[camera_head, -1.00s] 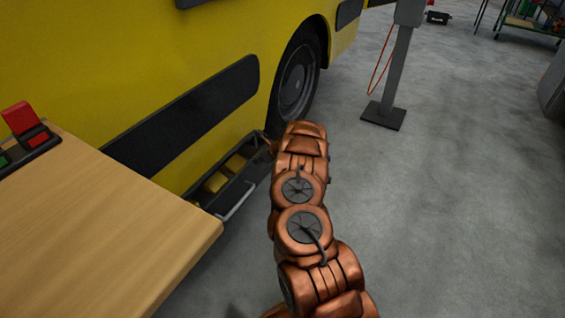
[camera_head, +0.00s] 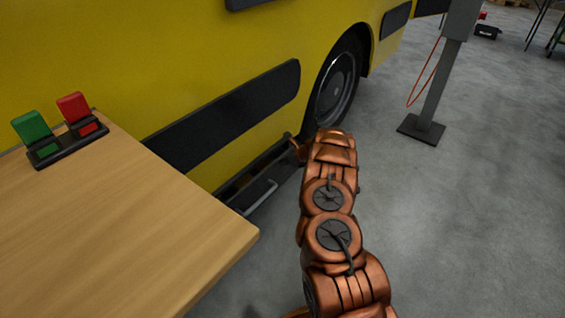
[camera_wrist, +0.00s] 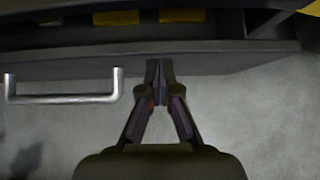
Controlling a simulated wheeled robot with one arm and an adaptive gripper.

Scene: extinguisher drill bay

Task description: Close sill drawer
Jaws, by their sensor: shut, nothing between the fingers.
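The sill drawer (camera_head: 262,177) is a dark drawer low in the side of the yellow vehicle, standing partly out, with a silver bar handle (camera_head: 262,198). In the wrist view its dark front (camera_wrist: 210,58) spans the picture, with the handle (camera_wrist: 62,98) at the left and yellow blocks (camera_wrist: 182,16) inside. My gripper (camera_wrist: 158,64) is shut and empty. Its fingertips are at the drawer front, right of the handle, and seem to touch it.
A wooden table (camera_head: 120,215) at the left partly covers the drawer's near end. A holder with a green and a red card (camera_head: 74,104) stands on it. A grey post (camera_head: 440,90) stands on the floor to the right.

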